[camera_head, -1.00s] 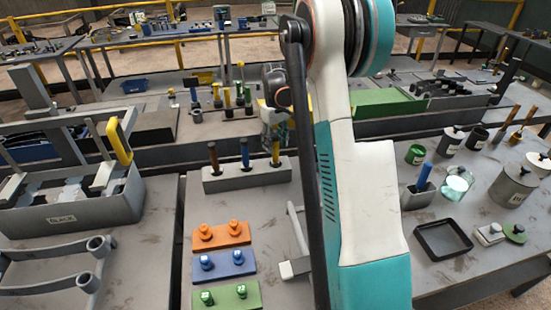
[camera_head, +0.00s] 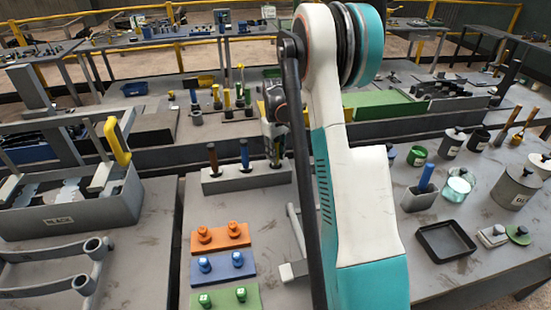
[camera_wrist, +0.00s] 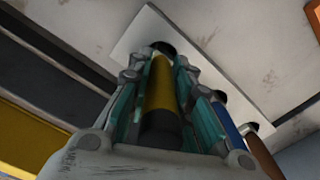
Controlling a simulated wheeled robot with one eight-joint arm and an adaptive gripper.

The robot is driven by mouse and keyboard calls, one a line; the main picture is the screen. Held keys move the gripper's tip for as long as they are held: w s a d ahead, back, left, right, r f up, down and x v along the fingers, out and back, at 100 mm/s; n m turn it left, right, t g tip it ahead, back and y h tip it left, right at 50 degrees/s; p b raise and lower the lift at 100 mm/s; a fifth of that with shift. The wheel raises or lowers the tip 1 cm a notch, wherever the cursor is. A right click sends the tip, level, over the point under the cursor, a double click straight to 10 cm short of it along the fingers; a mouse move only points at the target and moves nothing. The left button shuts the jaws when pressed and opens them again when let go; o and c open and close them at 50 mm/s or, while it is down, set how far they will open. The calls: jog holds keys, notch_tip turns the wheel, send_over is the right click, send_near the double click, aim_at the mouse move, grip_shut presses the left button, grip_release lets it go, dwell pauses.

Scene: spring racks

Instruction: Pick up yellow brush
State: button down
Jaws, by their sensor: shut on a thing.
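My gripper (camera_head: 274,150) is down at the right end of the grey holder block (camera_head: 222,184) in the head view. In the wrist view the teal fingers (camera_wrist: 165,88) are shut around the yellow brush (camera_wrist: 160,84), one on each side of its handle. The handle has a dark near end, and its far end lines up with a dark hole in the holder. I cannot tell how deep it sits in the hole. In the head view the gripper mostly hides this brush.
A blue-handled brush (camera_head: 244,155) and a brown-handled brush (camera_head: 213,158) stand in the same holder to the left. Orange (camera_head: 222,236), blue (camera_head: 228,265) and green (camera_head: 232,297) plates with knobs lie in front. A grey bin (camera_head: 80,212) stands left; a black tray (camera_head: 446,240) lies right.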

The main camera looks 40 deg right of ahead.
notch_tip(320, 180, up, 20)
jog(key=p, duration=0.4)
dwell(0.4)
dwell(0.6)
